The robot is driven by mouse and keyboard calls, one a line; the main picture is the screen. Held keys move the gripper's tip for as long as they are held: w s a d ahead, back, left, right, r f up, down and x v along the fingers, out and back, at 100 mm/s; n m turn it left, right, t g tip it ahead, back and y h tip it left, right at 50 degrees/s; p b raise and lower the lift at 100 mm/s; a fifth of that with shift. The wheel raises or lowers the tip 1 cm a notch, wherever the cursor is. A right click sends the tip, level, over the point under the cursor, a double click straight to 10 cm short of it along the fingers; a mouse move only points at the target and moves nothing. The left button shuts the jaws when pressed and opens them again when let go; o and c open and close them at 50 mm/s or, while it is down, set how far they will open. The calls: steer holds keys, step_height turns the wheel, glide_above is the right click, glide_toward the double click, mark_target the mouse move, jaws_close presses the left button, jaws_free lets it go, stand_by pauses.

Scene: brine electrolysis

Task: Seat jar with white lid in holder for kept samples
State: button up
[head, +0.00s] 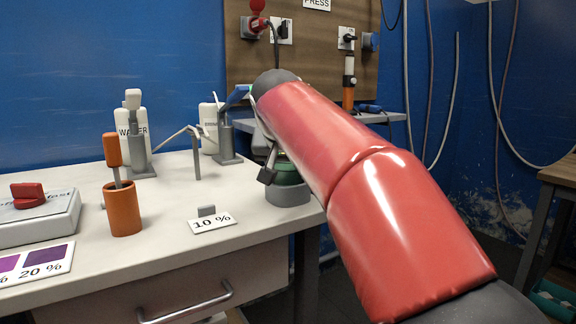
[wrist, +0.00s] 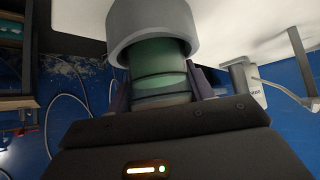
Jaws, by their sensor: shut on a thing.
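A green jar (head: 285,172) is in my gripper (wrist: 162,88) near the table's right front corner. In the wrist view the green jar (wrist: 158,68) shows between the two dark fingers, which are shut on its sides. Its far end goes into the opening of a round grey holder (wrist: 148,22); how deep it sits I cannot tell. In the head view the grey holder (head: 289,193) stands on the table directly under the jar. The lid cannot be made out; my arm and gripper hide much of the jar.
A "10 %" sign (head: 212,223) stands left of the holder. Further left are an orange cup (head: 122,210) with an orange-handled tool, a grey box (head: 35,218) and a purple "20 %" card (head: 35,264). White bottles (head: 131,127) and stands are behind. The table edge is close at right.

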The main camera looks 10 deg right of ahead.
steer(key=shift+f, duration=0.15)
steer(key=shift+f, duration=0.15)
steer(key=o, duration=1.3)
steer(key=shift+c, duration=0.2)
steer(key=shift+r, duration=0.3)
steer(key=shift+d+f, duration=0.1)
steer(key=shift+r, duration=0.2)
steer(key=c, duration=1.2)
steer(key=shift+c, duration=0.2)
